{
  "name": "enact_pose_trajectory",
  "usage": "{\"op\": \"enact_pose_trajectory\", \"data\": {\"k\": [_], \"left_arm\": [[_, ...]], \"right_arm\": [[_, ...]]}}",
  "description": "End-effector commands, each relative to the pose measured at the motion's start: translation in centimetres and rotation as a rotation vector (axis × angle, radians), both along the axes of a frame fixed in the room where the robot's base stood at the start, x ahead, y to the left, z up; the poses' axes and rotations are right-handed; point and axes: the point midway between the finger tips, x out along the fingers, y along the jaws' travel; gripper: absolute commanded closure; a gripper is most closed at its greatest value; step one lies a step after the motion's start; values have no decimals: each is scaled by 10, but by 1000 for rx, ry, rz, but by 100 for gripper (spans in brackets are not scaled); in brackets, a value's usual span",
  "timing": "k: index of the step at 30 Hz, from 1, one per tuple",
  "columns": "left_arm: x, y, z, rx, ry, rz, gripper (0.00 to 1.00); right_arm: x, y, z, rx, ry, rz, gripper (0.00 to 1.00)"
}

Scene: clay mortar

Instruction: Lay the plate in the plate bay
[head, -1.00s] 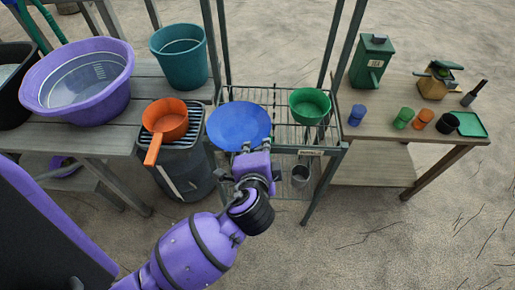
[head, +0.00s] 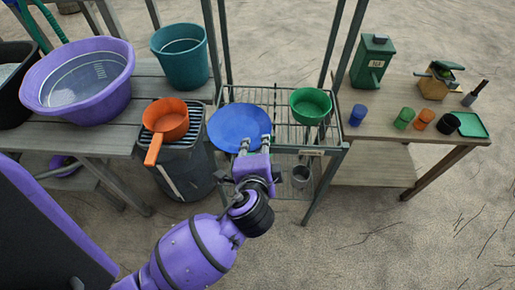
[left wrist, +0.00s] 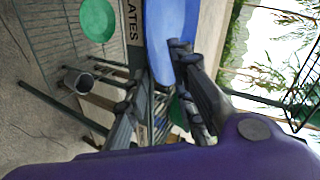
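The blue plate (head: 238,124) is at the left part of the wire rack (head: 275,97), its broad face turned up toward the head camera. It also shows in the left wrist view (left wrist: 170,30). My left gripper (head: 254,142) is at the plate's near edge, its two fingers spread apart. In the left wrist view the fingers (left wrist: 160,75) stand open with the plate's edge between and beyond them, close to the right finger. A label reading "PLATES" (left wrist: 133,22) shows beside the plate. The plate's underside contact with the rack is hidden. My right gripper is not in view.
A green bowl (head: 310,105) sits on the rack's right part. An orange pan (head: 167,120) is on a bin left of the rack. A purple basin (head: 85,105) stands on the left bench. The right table (head: 400,95) holds several cups. A small metal bucket (head: 300,176) is low under the rack.

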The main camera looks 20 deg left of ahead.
Motion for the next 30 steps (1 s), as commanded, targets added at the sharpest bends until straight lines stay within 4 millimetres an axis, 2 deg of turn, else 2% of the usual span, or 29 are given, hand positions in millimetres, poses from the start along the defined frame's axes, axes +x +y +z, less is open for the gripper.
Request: {"op": "enact_pose_trajectory", "data": {"k": [15, 21, 27, 30], "left_arm": [[-85, -25, 44, -4, 4, 0, 77], [-100, -29, 52, -2, 3, 1, 77], [-101, -30, 53, -2, 2, 0, 77], [-103, -30, 43, -22, 19, -2, 77]], "right_arm": [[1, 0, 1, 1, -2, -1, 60], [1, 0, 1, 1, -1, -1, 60], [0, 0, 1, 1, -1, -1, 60], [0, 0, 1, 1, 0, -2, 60]]}}
